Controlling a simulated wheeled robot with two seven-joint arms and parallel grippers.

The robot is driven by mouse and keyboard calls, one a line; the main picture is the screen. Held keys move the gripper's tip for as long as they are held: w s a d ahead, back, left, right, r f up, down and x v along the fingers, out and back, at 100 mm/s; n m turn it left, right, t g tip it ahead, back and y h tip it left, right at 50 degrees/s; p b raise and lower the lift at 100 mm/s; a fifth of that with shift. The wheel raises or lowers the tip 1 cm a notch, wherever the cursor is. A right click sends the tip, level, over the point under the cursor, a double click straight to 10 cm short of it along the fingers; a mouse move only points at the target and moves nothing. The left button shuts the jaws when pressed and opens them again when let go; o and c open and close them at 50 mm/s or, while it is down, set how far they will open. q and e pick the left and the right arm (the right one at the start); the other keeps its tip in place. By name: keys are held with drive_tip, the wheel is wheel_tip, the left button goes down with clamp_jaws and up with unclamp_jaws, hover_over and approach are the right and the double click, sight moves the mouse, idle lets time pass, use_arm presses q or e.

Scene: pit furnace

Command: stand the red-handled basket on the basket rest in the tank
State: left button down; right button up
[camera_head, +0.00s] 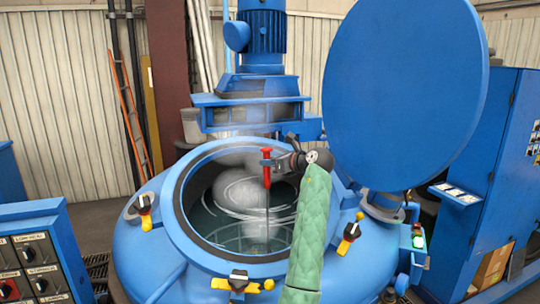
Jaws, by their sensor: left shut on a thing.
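The red handle (266,168) of the basket stands upright over the open tank (183,207), with a thin dark rod running down from it into the tank. My left gripper (271,163) is shut on the red handle, at the end of the green-sleeved arm. Low in the tank, a pale round grid shape (248,243) shows faintly around the rod's lower end. I cannot tell whether it is the basket or the basket rest, or whether they touch. Steam and rippled liquid blur the inside. My right gripper is not in view.
A big round blue lid (405,90) stands raised at the right of the opening. A blue motor unit (262,40) rises behind it. Yellow-and-black clamps (238,282) sit around the rim. Control cabinets stand at left (35,255) and right (495,170).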

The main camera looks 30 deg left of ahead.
use_arm(q)
wheel_tip(320, 180, down, 14)
drive_tip(key=shift+f+b, duration=0.25)
drive_tip(key=shift+b, duration=0.05)
idle(0.8)
drive_tip(key=shift+f, duration=0.45)
idle(0.8)
drive_tip(key=c, duration=1.2)
unclamp_jaws()
drive_tip(key=o, duration=0.6)
drive_tip(key=shift+f, duration=0.1)
drive_tip(key=p+v, duration=0.1)
drive_tip(key=v, duration=1)
